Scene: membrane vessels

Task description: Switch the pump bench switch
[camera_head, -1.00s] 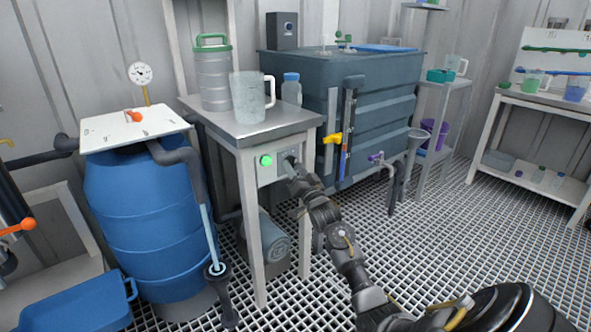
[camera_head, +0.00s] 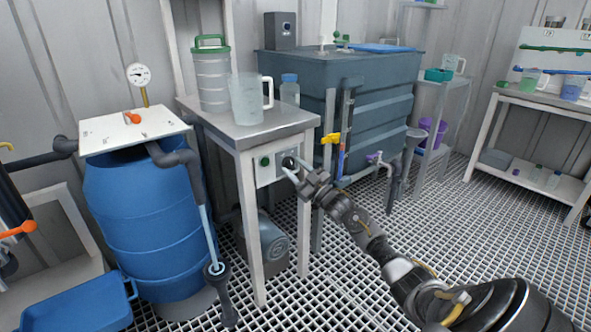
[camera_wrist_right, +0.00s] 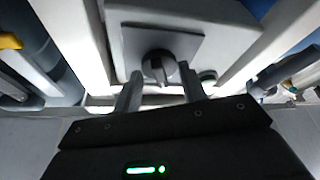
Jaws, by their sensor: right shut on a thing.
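The pump bench switch (camera_wrist_right: 158,66) is a dark round knob with a raised grip on a grey square plate, on the front panel (camera_head: 266,174) of the small steel bench. My right gripper (camera_head: 288,167) is at this panel and covers part of the switch in the head view. In the right wrist view the two fingers (camera_wrist_right: 160,90) stand on either side of the knob, shut on it. The green indicator (camera_head: 265,162) left of the switch is dark. My left gripper is in neither view.
The bench top (camera_head: 240,132) carries a clear jug (camera_head: 247,100), a green-lidded canister (camera_head: 212,78) and a blue-capped bottle (camera_head: 289,90). A blue barrel (camera_head: 145,220) with a gauge (camera_head: 138,75) stands left. A grey-blue tank (camera_head: 385,105) stands right. The grated floor at right is open.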

